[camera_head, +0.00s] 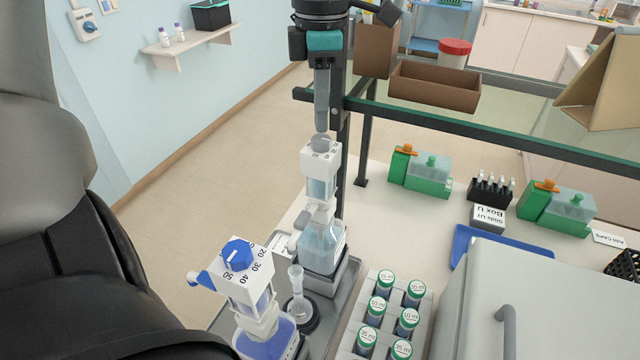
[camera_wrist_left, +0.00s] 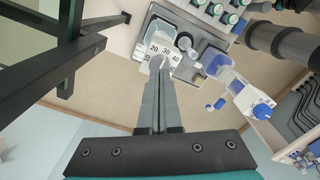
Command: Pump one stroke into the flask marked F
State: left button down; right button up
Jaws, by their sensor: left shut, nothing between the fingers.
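My left gripper (camera_head: 321,126) is shut and empty, pointing down at the grey knob of a white bottle-top dispenser (camera_head: 318,185) on a clear bottle. Its tips are at or just above the knob; I cannot tell if they touch. In the left wrist view the shut fingers (camera_wrist_left: 162,66) overlap the numbered dispenser head (camera_wrist_left: 158,46). A second dispenser with a blue knob (camera_head: 238,254) stands in front, on a bottle of blue liquid. A small clear flask (camera_head: 297,285) stands on a dark round base between them; no letter F is readable. My right gripper is not in view.
A white rack of green-capped vials (camera_head: 385,284) stands right of the dispensers. A grey box with a handle (camera_head: 540,290) is at the lower right. Green staining containers (camera_head: 420,172) and a blue tray (camera_head: 490,240) are behind. A dark frame post stands close behind the gripper.

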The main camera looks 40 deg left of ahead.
aim_at(320, 139)
pick_arm(q)
jog(key=shift+f, duration=0.1)
jog(key=shift+f+b, duration=1.9)
jog(key=shift+f, duration=0.15)
jog(key=shift+s+f, duration=0.1)
dwell(0.4)
jog(key=shift+r+p, duration=1.3)
jog(key=shift+r, duration=0.95)
notch_tip(320, 139, up, 5)
jog(key=p, duration=0.3)
jog(key=shift+p, duration=0.35)
